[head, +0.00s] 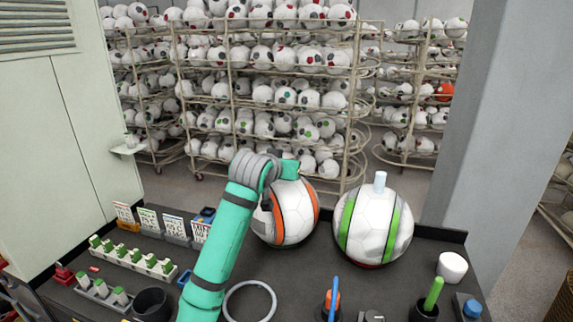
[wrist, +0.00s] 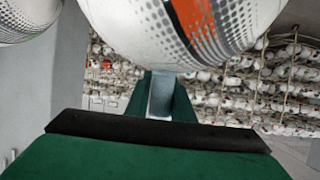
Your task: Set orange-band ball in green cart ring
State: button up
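The orange-band ball (head: 299,215) is white with an orange band and grey dots, at the back of the dark bench. My gripper (head: 290,168) is right on top of it, and my arm hides its left part. The wrist view, upside down, shows the ball (wrist: 240,25) close up. The green fingers (wrist: 160,98) there are closed around a pale grey peg (wrist: 161,95) at the ball's top. I cannot tell whether the ball touches the bench. I cannot pick out a green cart ring; the racks behind carry several beige rings (head: 362,100).
A green-band ball (head: 372,225) with a white peg stands close on the right. A grey ring (head: 230,300), bins and small tools lie on the bench (head: 325,262). A grey pillar (head: 495,110) and ball racks (head: 233,90) stand behind.

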jog(key=shift+o, duration=1.4)
jog(key=shift+a+r, duration=0.1)
jog(key=shift+r, duration=0.1)
jog(key=shift+s+r, duration=0.1)
jog(key=shift+r, duration=0.1)
jog(key=v, duration=1.1)
jog(key=shift+s, duration=0.15)
jog(key=shift+s+a+r, duration=0.1)
jog(key=shift+s, duration=0.15)
jog(key=shift+w, duration=0.15)
